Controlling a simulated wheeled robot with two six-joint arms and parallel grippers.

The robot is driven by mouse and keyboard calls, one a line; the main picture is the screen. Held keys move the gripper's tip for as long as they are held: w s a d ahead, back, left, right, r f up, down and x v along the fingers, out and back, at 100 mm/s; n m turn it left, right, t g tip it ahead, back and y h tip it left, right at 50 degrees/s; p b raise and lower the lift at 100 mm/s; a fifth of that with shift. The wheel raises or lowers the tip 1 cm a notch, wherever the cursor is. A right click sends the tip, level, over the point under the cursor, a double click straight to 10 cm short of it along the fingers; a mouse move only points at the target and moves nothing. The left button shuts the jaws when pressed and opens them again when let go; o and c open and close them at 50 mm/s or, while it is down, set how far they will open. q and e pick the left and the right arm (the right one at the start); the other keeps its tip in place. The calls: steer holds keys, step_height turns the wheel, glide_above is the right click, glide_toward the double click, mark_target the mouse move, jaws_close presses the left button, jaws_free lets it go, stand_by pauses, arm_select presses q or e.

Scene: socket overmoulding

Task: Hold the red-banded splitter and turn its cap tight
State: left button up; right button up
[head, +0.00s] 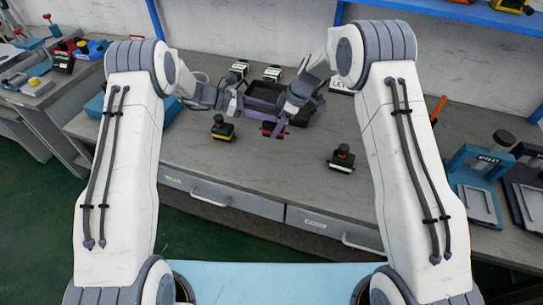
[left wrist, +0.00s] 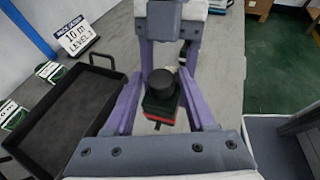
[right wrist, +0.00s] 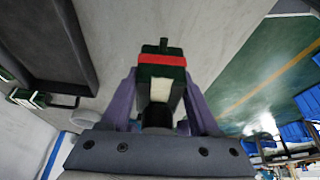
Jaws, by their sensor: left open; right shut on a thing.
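The red-banded splitter (head: 268,131) is a dark block with a red band, held over the bench in front of the black tray. In the right wrist view its red band (right wrist: 162,62) crosses the dark green body between the fingers. My right gripper (right wrist: 160,100) is shut on the splitter. In the left wrist view the round black cap (left wrist: 161,84) sits on top of the body. My left gripper (left wrist: 163,108) is open, its purple fingers on either side of the splitter with gaps. Contact of the left fingers with the cap cannot be seen.
A black tray (left wrist: 62,115) lies close beside the grippers. A yellow-banded splitter (head: 223,130) and a pale-banded splitter (head: 341,159) stand on the bench (head: 200,165). Two more units (head: 272,73) stand behind, near a sign (head: 340,87). A blue fixture (head: 480,165) stands at right.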

arm_select(q)
steer(key=shift+s+a+r+n+t, duration=0.1)
steer(key=shift+a+n+t, duration=0.2)
steer(key=shift+n+t, duration=0.15)
steer(key=v, duration=1.2)
steer(key=s+d+r+m+g+y, duration=0.2)
steer(key=s+d+m+y, duration=0.15)
steer(key=s+d, duration=0.25)
steer(key=s+d+r+m+g+y, duration=0.2)
steer(key=s+d+m+g+y, duration=0.15)
steer(key=s+d, duration=0.25)
steer(key=s+r+m+t+y, duration=0.1)
steer(key=s+m+y, duration=0.1)
steer(key=s+m, duration=0.3)
steer(key=s+d+r+m+t+y, duration=0.1)
steer(key=s+r+m+t+y, duration=0.1)
steer(key=s+m, duration=0.3)
steer(key=shift+s+d+r+y, duration=0.2)
steer(key=shift+s+r+y, duration=0.15)
steer(key=shift+s, duration=1.8)
steer(key=shift+t, duration=0.3)
